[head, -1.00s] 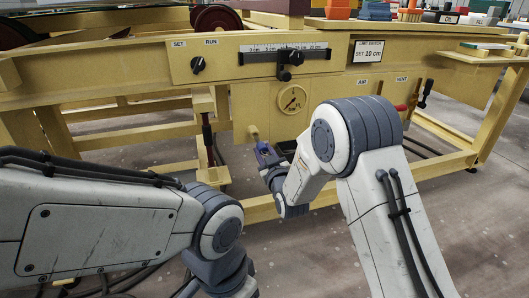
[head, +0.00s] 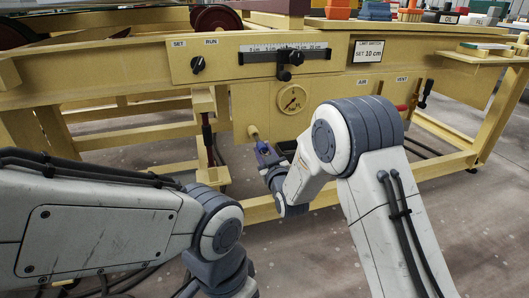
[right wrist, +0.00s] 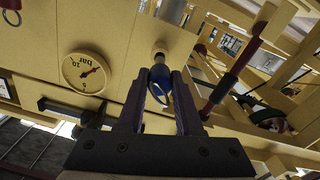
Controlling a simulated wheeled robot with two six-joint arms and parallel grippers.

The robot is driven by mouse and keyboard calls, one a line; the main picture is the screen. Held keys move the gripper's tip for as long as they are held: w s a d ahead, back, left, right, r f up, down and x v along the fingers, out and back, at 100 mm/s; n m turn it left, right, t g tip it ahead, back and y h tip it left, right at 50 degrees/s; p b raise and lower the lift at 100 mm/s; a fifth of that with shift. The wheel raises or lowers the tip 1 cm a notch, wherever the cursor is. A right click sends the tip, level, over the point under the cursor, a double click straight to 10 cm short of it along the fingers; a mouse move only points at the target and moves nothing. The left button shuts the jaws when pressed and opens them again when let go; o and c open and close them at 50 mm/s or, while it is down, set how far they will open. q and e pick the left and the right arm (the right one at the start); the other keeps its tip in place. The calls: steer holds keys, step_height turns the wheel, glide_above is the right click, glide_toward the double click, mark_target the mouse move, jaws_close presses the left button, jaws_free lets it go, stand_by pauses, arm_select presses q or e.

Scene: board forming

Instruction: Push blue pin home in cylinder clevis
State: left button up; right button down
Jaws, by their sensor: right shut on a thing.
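The blue pin (right wrist: 160,75) sits between the fingers of my right gripper (right wrist: 166,85) in the right wrist view, with a ring at its near end. My right gripper is shut on it. The pin's far end meets a short tan round stub (right wrist: 160,55) on the yellow panel; I cannot tell whether it touches it. In the head view the blue pin (head: 263,147) shows small at my right gripper (head: 264,151), just below the stub. A dark cylinder with a red part (head: 207,135) stands upright to the left; its clevis is not clear. My left gripper is out of view.
The yellow frame carries a gauge (head: 292,98), a slider scale (head: 284,55), a knob (head: 198,64) and a red-handled valve (head: 400,107). A yellow lower rail (head: 335,193) runs below my right wrist.

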mark_target(259, 140)
steer(key=shift+x, duration=2.75)
steer(key=c, duration=0.5)
jaws_free()
steer(key=p+v, duration=0.3)
steer(key=v, duration=0.6)
steer(key=shift+s+d, duration=0.15)
steer(key=shift+s, duration=0.25)
steer(key=shift+s+d, duration=0.1)
steer(key=shift+s, duration=0.25)
steer(key=shift+r+p, duration=0.1)
steer(key=shift+p, duration=0.2)
